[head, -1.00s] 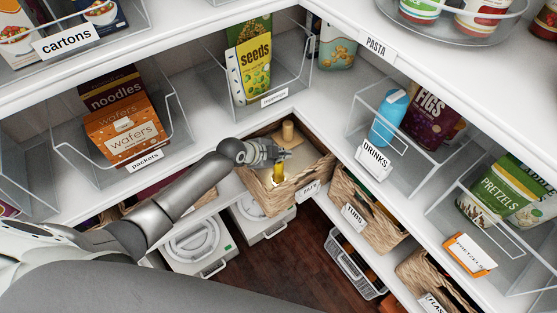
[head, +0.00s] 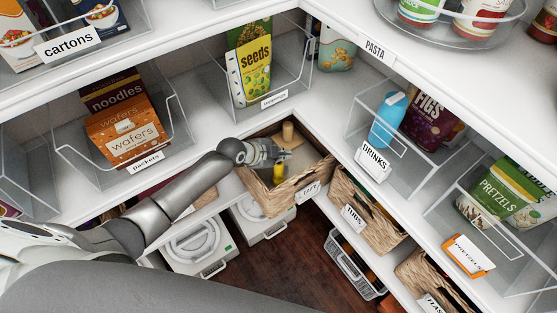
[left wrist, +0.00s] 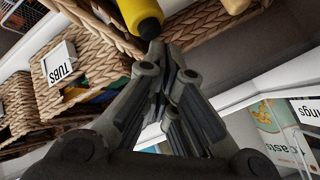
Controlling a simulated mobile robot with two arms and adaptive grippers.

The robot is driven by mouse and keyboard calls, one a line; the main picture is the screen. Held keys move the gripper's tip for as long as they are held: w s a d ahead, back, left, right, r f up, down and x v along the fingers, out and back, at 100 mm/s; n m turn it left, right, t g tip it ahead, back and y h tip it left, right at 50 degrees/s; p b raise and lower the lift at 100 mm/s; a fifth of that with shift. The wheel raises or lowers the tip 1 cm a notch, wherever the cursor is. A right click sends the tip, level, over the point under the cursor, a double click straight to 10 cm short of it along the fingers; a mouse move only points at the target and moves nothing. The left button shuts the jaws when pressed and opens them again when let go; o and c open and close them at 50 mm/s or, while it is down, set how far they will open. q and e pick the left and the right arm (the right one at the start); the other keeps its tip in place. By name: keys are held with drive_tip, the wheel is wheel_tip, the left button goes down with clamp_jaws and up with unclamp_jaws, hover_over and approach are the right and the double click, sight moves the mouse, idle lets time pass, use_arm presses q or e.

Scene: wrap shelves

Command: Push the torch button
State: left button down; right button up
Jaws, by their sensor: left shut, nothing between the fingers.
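The torch (head: 278,174) is yellow and stands in the woven corner basket, partly hidden by my left gripper in the head view. In the left wrist view the yellow torch (left wrist: 136,8) shows at the top, with a dark end piece facing my gripper. My left gripper (head: 284,154) is over the basket at the torch. Its fingers (left wrist: 157,50) are shut and empty, with the tips very close to the torch's dark end; I cannot tell if they touch. The button itself is not clearly visible. My right gripper is not in view.
The corner basket (head: 266,197) also holds a tan wooden item (head: 288,132). The TUBS basket (head: 362,212) stands to its right.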

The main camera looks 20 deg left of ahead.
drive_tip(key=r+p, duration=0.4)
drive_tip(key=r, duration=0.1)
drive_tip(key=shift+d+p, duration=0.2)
drive_tip(key=shift+p, duration=0.15)
idle(0.3)
